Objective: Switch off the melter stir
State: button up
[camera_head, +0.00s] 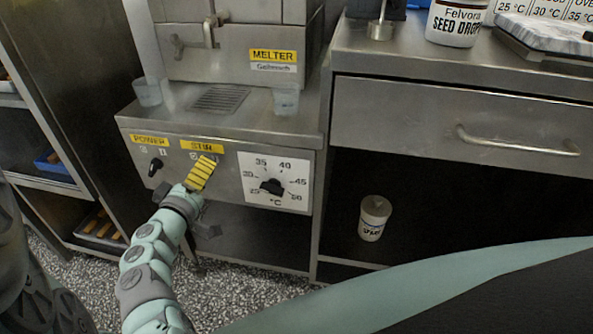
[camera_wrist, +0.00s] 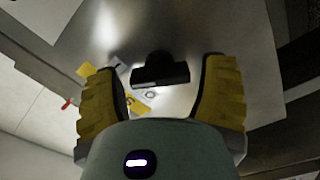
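The melter (camera_head: 230,45) stands on a steel counter above a front control panel (camera_head: 225,180). The panel has a POWER knob (camera_head: 155,165) at left, a yellow STIR label (camera_head: 202,147) in the middle and a temperature dial (camera_head: 271,187) at right. My gripper (camera_head: 201,172), with yellow fingers, is in front of the panel just below the STIR label and hides the stir knob there. In the wrist view a black knob (camera_wrist: 160,73) lies between my fingers, with gaps on both sides. My gripper (camera_wrist: 163,68) is open. I cannot read the knob's setting.
Two small clear cups (camera_head: 147,92) (camera_head: 286,101) stand on the counter near a drain grille (camera_head: 220,99). At right are a drawer (camera_head: 440,125) with a bar handle and a white tub (camera_head: 374,217) on the shelf below. A tray rack (camera_head: 40,160) is at left.

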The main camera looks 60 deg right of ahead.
jog(key=c, duration=0.8)
jog(key=shift+c, duration=0.3)
jog(key=shift+w+r+n, duration=0.1)
jog(key=shift+n, duration=0.3)
jog(key=shift+a+n, duration=0.1)
jog(key=shift+n, duration=0.5)
jog(key=n+p, duration=0.1)
jog(key=n, duration=0.5)
jog(key=n+p, duration=0.1)
jog(key=n, duration=0.1)
jog(key=n+p, duration=0.1)
jog(key=n, duration=0.1)
jog(key=shift+f, duration=0.25)
jog(key=o, duration=1.2)
